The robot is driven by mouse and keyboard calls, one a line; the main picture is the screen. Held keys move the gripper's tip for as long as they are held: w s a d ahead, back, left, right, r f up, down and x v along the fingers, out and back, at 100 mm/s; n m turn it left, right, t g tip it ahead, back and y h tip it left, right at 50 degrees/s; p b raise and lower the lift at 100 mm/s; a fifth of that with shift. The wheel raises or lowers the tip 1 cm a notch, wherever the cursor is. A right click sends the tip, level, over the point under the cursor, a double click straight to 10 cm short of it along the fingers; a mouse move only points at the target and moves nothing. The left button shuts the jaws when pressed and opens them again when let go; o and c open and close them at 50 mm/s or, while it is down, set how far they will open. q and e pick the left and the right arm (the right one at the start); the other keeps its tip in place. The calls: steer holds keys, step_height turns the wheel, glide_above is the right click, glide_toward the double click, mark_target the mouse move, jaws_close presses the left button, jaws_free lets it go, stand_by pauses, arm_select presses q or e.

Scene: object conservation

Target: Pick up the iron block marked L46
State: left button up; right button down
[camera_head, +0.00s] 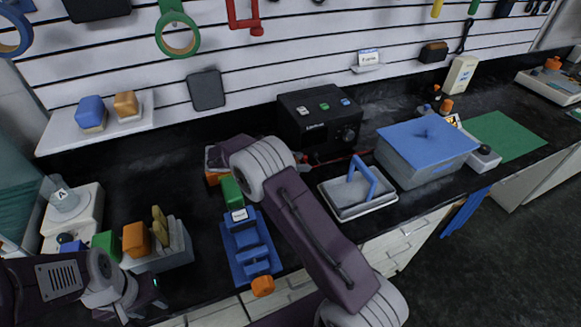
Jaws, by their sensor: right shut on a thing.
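No marking L46 is readable in the head view, so I cannot tell which thing is the iron block. My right arm reaches in from the lower right, and its wrist bends down at the back of the bench. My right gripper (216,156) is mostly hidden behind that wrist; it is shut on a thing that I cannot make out. A green block (231,191) and an orange piece (213,178) show just below it. My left gripper (148,292) is low at the left, in front of the grey bin; its finger gap is unclear.
A blue vise (248,247) with a small label stands front centre. A grey bin (166,259) holds coloured pieces. A black box (318,120), a blue-handled tray (357,206) and a blue-lidded container (427,167) stand right of the arm. The green mat (504,137) is clear.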

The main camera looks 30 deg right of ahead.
steer(key=s+d+r, duration=0.5)
steer(key=s+d, duration=0.1)
steer(key=shift+s+r, duration=0.3)
steer(key=shift+s, duration=0.1)
